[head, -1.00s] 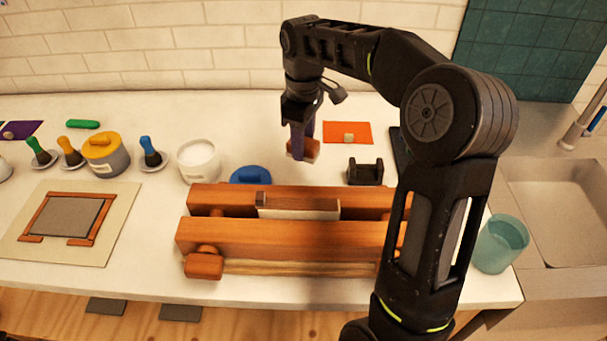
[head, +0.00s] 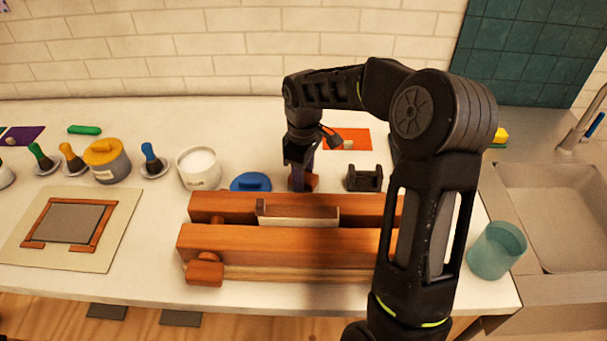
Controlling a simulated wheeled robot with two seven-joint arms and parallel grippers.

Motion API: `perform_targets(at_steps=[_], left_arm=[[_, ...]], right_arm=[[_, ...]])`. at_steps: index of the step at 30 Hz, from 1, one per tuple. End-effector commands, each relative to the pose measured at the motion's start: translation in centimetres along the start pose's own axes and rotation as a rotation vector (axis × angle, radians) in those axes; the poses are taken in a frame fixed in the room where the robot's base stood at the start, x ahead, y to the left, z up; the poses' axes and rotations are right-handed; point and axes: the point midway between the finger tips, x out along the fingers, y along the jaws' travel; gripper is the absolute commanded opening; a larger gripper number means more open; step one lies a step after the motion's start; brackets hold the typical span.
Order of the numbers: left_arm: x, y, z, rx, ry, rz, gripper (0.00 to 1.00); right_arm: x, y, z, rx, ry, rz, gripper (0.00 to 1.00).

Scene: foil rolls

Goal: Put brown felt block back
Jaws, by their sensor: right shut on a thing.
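The brown felt block (head: 312,182) is partly hidden by the gripper fingers. My right gripper (head: 301,180) points down and is shut on the block, just behind the wooden press. The block is at or very near the white counter; I cannot tell whether it touches. It sits between a blue lid-like piece (head: 250,182) on the left and a small black holder (head: 364,178) on the right. My left gripper is not in view.
The long wooden press (head: 215,241) stands in front of the gripper. A white jar (head: 198,168) stands left, an orange mat (head: 352,138) behind. A yellow-lidded pot (head: 106,160) and brushes are further left; a teal cup (head: 497,250) is at the right edge.

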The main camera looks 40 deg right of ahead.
Motion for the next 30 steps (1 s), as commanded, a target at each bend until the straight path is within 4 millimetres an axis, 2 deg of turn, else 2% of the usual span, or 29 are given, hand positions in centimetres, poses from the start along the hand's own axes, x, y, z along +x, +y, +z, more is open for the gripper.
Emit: perform_targets(at_steps=[10,11,18,30], left_arm=[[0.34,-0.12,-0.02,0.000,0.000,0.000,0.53],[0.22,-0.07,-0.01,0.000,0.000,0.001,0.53],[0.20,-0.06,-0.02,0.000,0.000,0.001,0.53],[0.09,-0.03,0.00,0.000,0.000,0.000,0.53]], right_arm=[[0.42,0.03,0.00,0.000,0.000,0.001,0.02],[0.29,0.03,0.00,0.000,0.000,0.001,0.43],[0.25,0.03,0.01,0.000,0.000,0.001,0.62],[-0.50,0.09,-0.02,0.000,0.001,0.003,0.62]])
